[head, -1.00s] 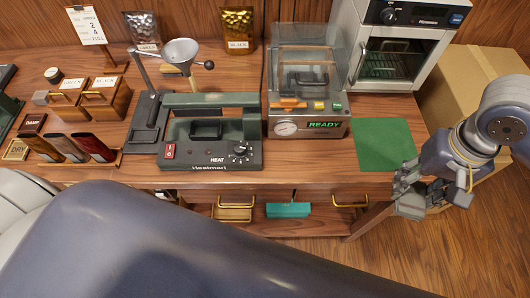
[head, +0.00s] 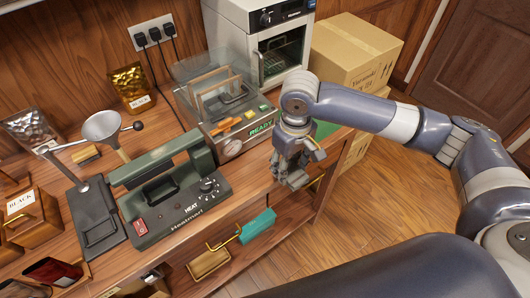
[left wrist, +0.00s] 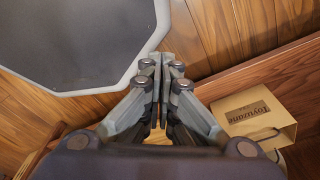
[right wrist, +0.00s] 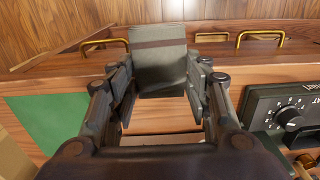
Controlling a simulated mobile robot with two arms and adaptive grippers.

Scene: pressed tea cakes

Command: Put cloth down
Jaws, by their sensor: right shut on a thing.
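My right gripper (head: 292,172) is over the table's front edge, in front of the READY machine (head: 228,128) and left of the green mat (head: 324,129). In the right wrist view the right gripper (right wrist: 158,88) is shut on a grey-green cloth (right wrist: 159,73) with a brown stripe, which stands up between the fingers. The cloth is hard to make out in the head view. The green mat also shows in the right wrist view (right wrist: 45,120), bare where visible. My left gripper (left wrist: 157,65) looks shut and empty, off the table over the floor; it does not show in the head view.
The green heat sealer (head: 170,195) stands left of the READY machine, close to the right gripper in the right wrist view. A steel oven (head: 265,40) stands behind. A teal item (head: 257,225) lies below the tabletop. Cardboard boxes (head: 352,50) stand at the right.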

